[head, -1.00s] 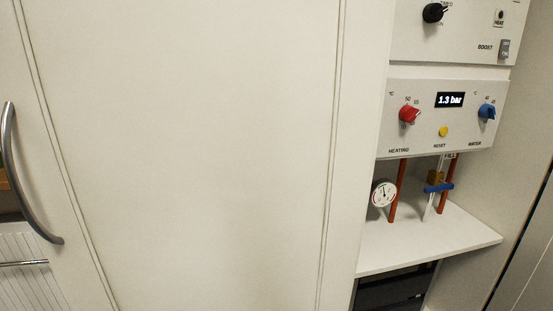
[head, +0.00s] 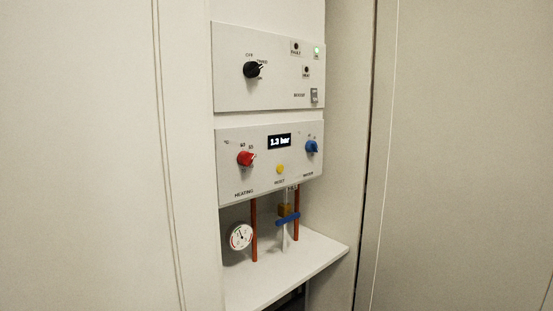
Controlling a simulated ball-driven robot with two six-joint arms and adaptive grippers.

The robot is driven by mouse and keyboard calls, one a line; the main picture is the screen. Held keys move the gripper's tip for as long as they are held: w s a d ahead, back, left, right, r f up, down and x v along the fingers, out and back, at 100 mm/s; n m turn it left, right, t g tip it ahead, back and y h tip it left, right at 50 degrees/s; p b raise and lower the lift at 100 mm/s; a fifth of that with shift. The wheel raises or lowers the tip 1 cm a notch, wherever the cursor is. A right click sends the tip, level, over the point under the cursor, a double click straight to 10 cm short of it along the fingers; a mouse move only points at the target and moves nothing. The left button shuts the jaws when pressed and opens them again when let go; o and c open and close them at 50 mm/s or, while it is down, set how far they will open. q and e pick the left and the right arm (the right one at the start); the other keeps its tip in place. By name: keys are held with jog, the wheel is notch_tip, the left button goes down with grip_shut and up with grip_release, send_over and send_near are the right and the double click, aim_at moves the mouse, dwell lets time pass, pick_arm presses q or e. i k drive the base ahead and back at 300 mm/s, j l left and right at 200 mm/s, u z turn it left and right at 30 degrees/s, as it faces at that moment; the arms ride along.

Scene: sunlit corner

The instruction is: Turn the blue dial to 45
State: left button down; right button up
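The blue dial (head: 312,147) is on the right side of the lower white control panel (head: 230,180), in the middle of the head view. Small scale marks sit above it, too small to read now. Its exact setting cannot be told. A red dial (head: 245,159) marked HEATING is on the left of the same panel. A dark display (head: 279,141) between them reads 1.3 bar, and a yellow button (head: 280,169) sits below the display. Neither of my grippers is in view.
An upper panel (head: 228,85) carries a black knob (head: 251,70), a switch (head: 314,95) and a green light (head: 317,51). Below are a round gauge (head: 240,236), orange pipes (head: 254,225), a blue valve handle (head: 287,220) and a white shelf (head: 310,262). Tall pale surfaces flank the recess.

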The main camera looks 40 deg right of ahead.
aim_at(310, 146)
jog(key=z, duration=1.4)
